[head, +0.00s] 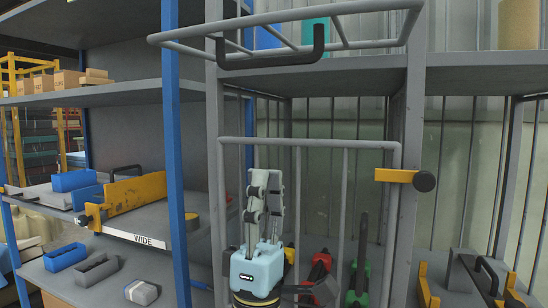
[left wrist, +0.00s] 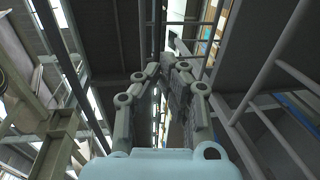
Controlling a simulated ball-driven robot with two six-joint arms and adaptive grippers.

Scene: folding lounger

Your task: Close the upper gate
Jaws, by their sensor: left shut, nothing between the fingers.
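The upper gate (head: 385,42) is a grey tubular frame with bars. It juts out from the rack near the top of the head view, lying roughly flat, with a black handle (head: 270,58) along its near edge. My left gripper (head: 265,175) is below the handle, pointing up, shut and empty, apart from the gate. In the left wrist view the fingertips (left wrist: 165,68) meet at the middle. Grey bars (left wrist: 262,78) show to their right there; I cannot tell which gate they belong to. My right gripper is not in view.
A lower barred gate (head: 345,144) stands upright behind my left gripper, with a yellow latch and black knob (head: 424,181) at its right. Red and green tools (head: 358,285) are behind it. A blue post (head: 172,150) and shelves with boxes stand left.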

